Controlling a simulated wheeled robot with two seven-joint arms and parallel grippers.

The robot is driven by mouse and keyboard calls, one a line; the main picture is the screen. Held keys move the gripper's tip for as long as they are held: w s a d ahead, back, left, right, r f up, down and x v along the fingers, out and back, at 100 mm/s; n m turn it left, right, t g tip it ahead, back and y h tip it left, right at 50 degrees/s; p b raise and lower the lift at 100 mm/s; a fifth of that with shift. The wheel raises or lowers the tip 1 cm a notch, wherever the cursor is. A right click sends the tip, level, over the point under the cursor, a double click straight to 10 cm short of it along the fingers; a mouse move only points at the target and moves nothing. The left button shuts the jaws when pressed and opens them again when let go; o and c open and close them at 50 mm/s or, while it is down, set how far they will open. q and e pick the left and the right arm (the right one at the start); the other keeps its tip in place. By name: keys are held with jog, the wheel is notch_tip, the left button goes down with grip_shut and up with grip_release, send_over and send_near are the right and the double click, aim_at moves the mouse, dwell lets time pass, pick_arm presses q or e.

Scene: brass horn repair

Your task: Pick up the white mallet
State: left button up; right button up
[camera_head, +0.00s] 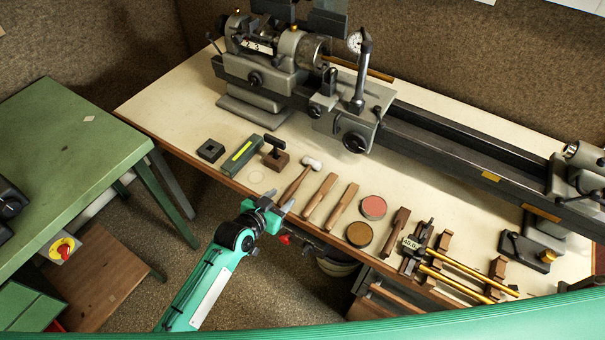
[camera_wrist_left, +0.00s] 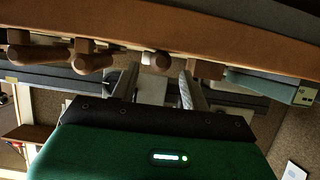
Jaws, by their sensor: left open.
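The white mallet (camera_head: 312,163) lies on the cream bench top near its front edge. Its pale head points away from me and its brown handle (camera_head: 291,191) points toward the front edge. My left gripper (camera_head: 277,204) is open and empty at the front edge, close to the handle's near end. In the left wrist view, a round wooden handle end (camera_wrist_left: 157,63), which looks like the mallet's, shows beyond and between the two open fingers (camera_wrist_left: 157,90). I see no contact with it. My right gripper is not in view.
Two wooden-handled tools (camera_head: 319,198) lie just right of the mallet. A brown block with a T-handle (camera_head: 275,158) and a green box (camera_head: 242,155) lie to its left. Round tins (camera_head: 373,207) are further right. A lathe (camera_head: 350,110) stands behind.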

aim_at(287, 194)
pick_arm(q)
jog(key=shift+p+x, duration=0.45)
jog(key=shift+x, duration=1.45)
jog(key=shift+d, duration=0.15)
jog(key=shift+r, duration=0.1)
grip_shut()
notch_tip(287, 194, up, 9)
jog(key=shift+r+b, duration=0.1)
jog(key=shift+b, duration=0.75)
jog(key=shift+r, duration=0.45)
